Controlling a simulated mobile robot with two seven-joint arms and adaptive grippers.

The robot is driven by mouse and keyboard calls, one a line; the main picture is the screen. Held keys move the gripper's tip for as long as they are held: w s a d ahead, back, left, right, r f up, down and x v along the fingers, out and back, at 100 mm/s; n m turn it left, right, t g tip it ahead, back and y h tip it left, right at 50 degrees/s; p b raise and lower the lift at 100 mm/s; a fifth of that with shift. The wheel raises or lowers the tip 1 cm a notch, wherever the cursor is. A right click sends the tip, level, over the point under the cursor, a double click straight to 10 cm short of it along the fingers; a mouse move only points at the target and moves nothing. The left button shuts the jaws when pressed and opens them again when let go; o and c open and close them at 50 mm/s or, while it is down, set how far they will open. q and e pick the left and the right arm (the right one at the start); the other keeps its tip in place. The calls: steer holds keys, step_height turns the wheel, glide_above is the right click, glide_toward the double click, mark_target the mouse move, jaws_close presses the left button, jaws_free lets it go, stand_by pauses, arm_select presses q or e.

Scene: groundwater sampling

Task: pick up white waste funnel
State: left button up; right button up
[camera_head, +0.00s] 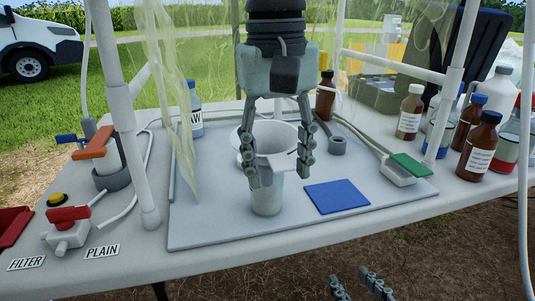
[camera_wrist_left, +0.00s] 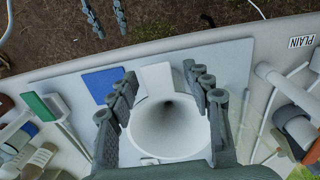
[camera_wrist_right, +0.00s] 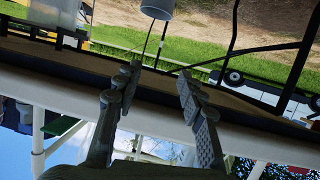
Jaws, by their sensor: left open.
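The white waste funnel (camera_head: 245,152) stands upright on the grey mat (camera_head: 215,222) in the head view. It has a wide round mouth, a flat tab on the near side and a pale cylindrical lower part (camera_head: 267,197). My left gripper (camera_head: 279,178) points down over it, open, with one finger on each side of the tab. In the left wrist view, the funnel's mouth (camera_wrist_left: 170,128) lies between the open fingers (camera_wrist_left: 160,76). Whether the fingers touch it I cannot tell. My right gripper (camera_head: 358,285) is open and empty, low beyond the table's front edge; its fingers also show in the right wrist view (camera_wrist_right: 157,73).
A blue square pad (camera_head: 337,196) lies right of the funnel. A white tray with a green part (camera_head: 408,166) and several bottles (camera_head: 480,148) stand farther right. A white post (camera_head: 122,125), a valve with a red handle (camera_head: 68,228) and a hanging clear sheet (camera_head: 172,90) are left.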

arm_select(q)
steer(key=shift+c, duration=0.5)
steer(key=c, duration=1)
steer(key=shift+r, duration=0.1)
steer(key=shift+c, duration=0.2)
